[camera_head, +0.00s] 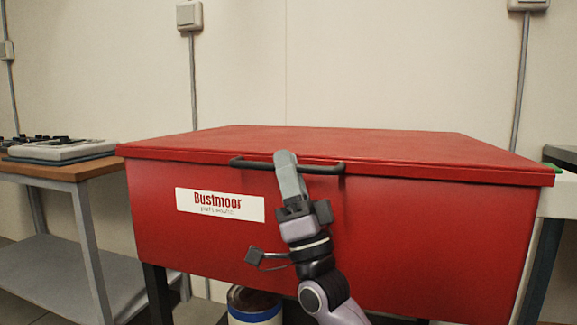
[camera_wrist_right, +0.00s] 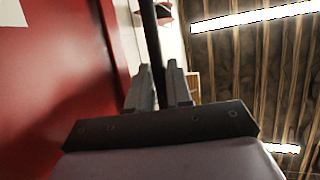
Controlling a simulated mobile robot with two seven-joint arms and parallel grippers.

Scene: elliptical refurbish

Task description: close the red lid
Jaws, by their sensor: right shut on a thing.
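The red lid (camera_head: 340,142) lies across the top of the red box (camera_head: 400,230). It looks down on the box, with no clear gap along the front edge in the head view. A dark bar handle (camera_head: 329,169) runs along the lid's front edge. My right gripper (camera_head: 285,160) reaches up from below and is shut on the handle near its middle. In the right wrist view, the fingers of the right gripper (camera_wrist_right: 160,82) stand either side of the dark handle bar (camera_wrist_right: 150,30). The fingers hide part of the handle. My left gripper is not in view.
A side table (camera_head: 60,175) with a flat device (camera_head: 62,150) stands at the left. A white-topped table (camera_head: 558,200) stands close at the right. A can with a blue band (camera_head: 254,314) is under the box. The wall is behind. The lid's top is bare.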

